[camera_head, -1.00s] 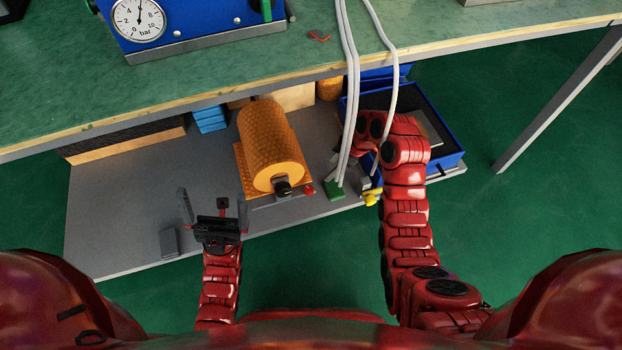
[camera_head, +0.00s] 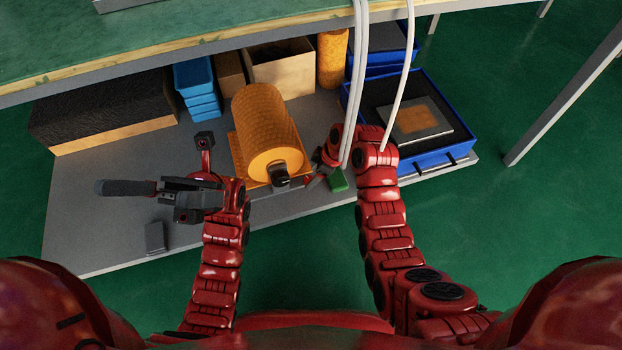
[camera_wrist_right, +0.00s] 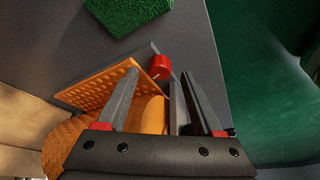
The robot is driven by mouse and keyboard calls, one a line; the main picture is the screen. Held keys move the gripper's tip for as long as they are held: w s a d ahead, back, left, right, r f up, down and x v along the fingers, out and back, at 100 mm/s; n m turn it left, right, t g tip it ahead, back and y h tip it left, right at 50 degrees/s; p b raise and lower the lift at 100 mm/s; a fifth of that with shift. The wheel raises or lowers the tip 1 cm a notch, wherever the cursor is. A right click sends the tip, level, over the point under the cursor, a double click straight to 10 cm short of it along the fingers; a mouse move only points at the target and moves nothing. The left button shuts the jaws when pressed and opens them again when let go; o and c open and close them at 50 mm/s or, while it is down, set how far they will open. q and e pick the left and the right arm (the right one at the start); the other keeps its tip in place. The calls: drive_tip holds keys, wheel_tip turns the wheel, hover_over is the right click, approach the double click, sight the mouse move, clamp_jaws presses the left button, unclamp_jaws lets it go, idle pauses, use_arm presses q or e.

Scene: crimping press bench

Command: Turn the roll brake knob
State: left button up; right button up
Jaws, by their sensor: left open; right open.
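The orange textured roll (camera_head: 262,120) lies on the lower shelf, with a black hub (camera_head: 280,173) at its near end. A small red cylindrical knob (camera_wrist_right: 160,67) stands beside the roll's orange plate (camera_wrist_right: 108,86). My right gripper (camera_wrist_right: 158,75) is open. Its fingers point at the red knob, which shows between the fingertips; I cannot tell whether they touch it.
A blue crate (camera_head: 435,160) stands right, blue bins (camera_head: 198,90) and boxes at the back. A small grey block (camera_head: 155,237) lies front left.

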drive_tip(key=shift+b+x, duration=0.35)
drive_tip(key=shift+x, duration=0.75)
use_arm(q)
drive_tip(key=s+a+m+t+y, duration=0.1)
drive_tip(key=s+r+m+t+y, duration=0.1)
drive_tip(key=m+y, duration=0.1)
drive_tip(key=s+a+r+m+t+y, duration=0.1)
drive_tip(key=s+t+y, duration=0.1)
drive_tip(key=shift+s+a, duration=0.1)
drive_tip(key=shift+a, duration=0.25)
use_arm(e)
clamp_jaws()
